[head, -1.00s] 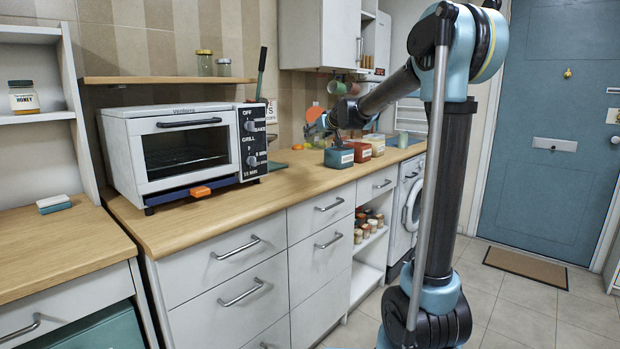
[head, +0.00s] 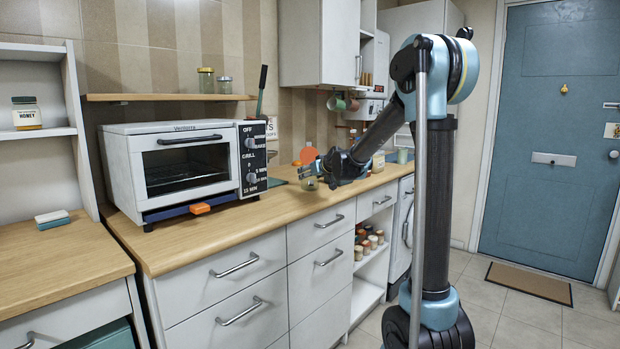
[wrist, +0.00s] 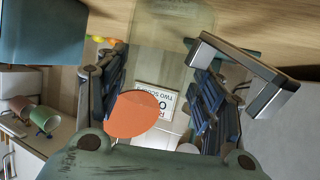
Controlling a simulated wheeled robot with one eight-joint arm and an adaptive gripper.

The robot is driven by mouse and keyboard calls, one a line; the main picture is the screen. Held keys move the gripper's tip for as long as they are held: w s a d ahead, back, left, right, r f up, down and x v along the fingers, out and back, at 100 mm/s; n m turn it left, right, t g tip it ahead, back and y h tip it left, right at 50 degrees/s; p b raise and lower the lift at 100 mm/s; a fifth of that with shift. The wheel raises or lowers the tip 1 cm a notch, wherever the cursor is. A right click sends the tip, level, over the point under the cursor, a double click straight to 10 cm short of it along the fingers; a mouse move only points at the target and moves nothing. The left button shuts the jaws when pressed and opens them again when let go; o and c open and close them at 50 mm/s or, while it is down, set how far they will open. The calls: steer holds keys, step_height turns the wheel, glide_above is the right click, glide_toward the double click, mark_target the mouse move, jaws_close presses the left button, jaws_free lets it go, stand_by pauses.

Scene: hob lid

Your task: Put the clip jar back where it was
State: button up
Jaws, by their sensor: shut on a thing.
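My gripper (head: 312,174) is shut on a small see-through glass jar (head: 309,184), which I take to be the clip jar. It is above the worktop, near its front edge, right of the oven. In the wrist view, the pale glass jar (wrist: 170,38) spans the space between the two dark fingers (wrist: 155,80); its far end and its clip cannot be made out. Two other jars, one yellow-lidded (head: 206,82) and one grey-lidded (head: 224,85), stand on the wooden shelf (head: 160,97) above the oven.
The white oven (head: 182,165) stands on the wooden worktop (head: 240,221), with clear wood in front. A dark green handle (head: 262,88) rises beside the shelf. Mugs (head: 340,103) hang under the wall cupboard (head: 322,45). An orange disc (wrist: 133,113) shows behind the gripper.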

steer(key=shift+f, duration=0.2)
steer(key=o, duration=1.3)
steer(key=shift+o, duration=0.2)
steer(key=v, duration=1.2)
steer(key=shift+s, duration=0.1)
steer(key=s+d+f+m+g+h, duration=0.2)
steer(key=s+d+f, duration=0.5)
steer(key=s, duration=0.7)
steer(key=s+d+f+m+g+h, duration=0.2)
steer(key=s+d+f+g, duration=0.2)
steer(key=s+d+f, duration=0.3)
steer(key=s+d+f+m+g+h, duration=0.1)
steer(key=s+d+f, duration=0.6)
steer(key=s, duration=1.5)
step_height(320, 180, down, 4)
steer(key=g+h, duration=0.1)
steer(key=g, duration=0.1)
steer(key=shift+d+f+m+g+h, duration=0.25)
steer(key=shift+d+m+g+h, duration=0.05)
steer(key=shift+d+m+h, duration=0.1)
